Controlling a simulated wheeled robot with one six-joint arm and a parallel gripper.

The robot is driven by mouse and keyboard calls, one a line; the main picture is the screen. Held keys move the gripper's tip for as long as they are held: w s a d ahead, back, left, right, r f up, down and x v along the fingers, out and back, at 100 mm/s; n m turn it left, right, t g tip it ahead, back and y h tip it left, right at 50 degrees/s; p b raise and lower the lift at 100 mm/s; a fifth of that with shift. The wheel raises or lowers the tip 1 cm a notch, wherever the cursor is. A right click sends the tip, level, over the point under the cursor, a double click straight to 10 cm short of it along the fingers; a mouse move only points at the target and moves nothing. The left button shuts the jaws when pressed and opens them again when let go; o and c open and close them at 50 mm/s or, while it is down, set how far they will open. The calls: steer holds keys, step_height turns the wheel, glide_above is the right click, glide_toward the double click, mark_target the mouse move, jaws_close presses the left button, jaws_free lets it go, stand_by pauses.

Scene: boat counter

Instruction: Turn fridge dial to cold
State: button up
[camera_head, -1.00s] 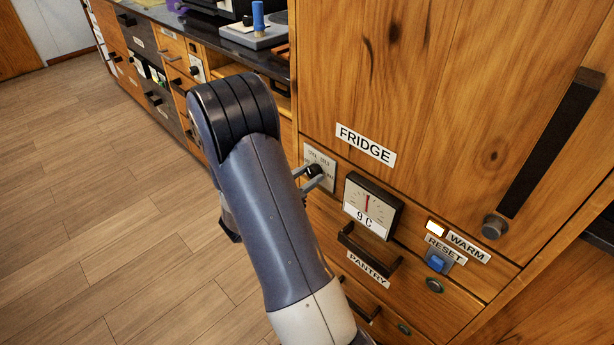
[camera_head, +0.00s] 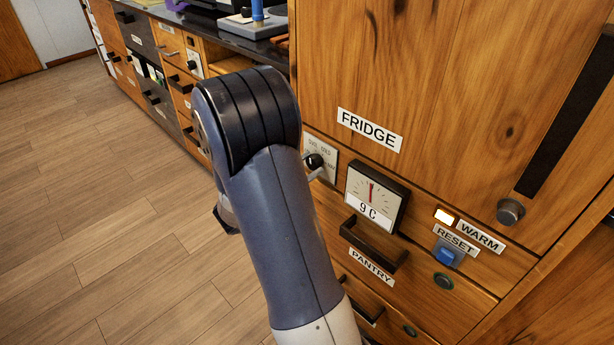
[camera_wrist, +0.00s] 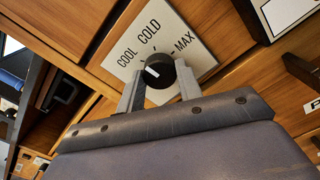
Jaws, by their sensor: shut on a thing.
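The fridge dial is a black round knob (camera_wrist: 160,71) with a white pointer mark, on a pale plate (camera_wrist: 140,37) marked COOL, COLD and MAX. The pointer mark lies on the knob's left side, toward COOL; its exact setting is hard to tell. My gripper (camera_wrist: 158,86) has a finger on each side of the knob and is shut on it. In the head view the knob (camera_head: 314,161) shows beside my arm, which hides most of my gripper. The gauge (camera_head: 373,197) under the FRIDGE label reads 9 C.
A lit lamp (camera_head: 444,216) sits by the WARM label, above a blue RESET button (camera_head: 446,256). The PANTRY drawer handle (camera_head: 373,244) juts out below the gauge. Open wooden floor (camera_head: 110,210) lies to the left.

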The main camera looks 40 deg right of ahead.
steer(key=m+b, duration=0.1)
steer(key=b, duration=0.1)
steer(key=m+b, duration=0.2)
steer(key=shift+f+m, duration=0.3)
steer(key=m+b, duration=0.3)
steer(key=shift+r+b, duration=0.2)
steer(key=shift+b, duration=0.15)
steer(key=shift+r, duration=0.1)
steer(key=o, duration=1)
steer(key=a+p, duration=0.2)
steer(key=a, duration=0.8)
steer(key=shift+s+a, duration=0.4)
steer(key=shift+s, duration=0.05)
steer(key=shift+d, duration=0.15)
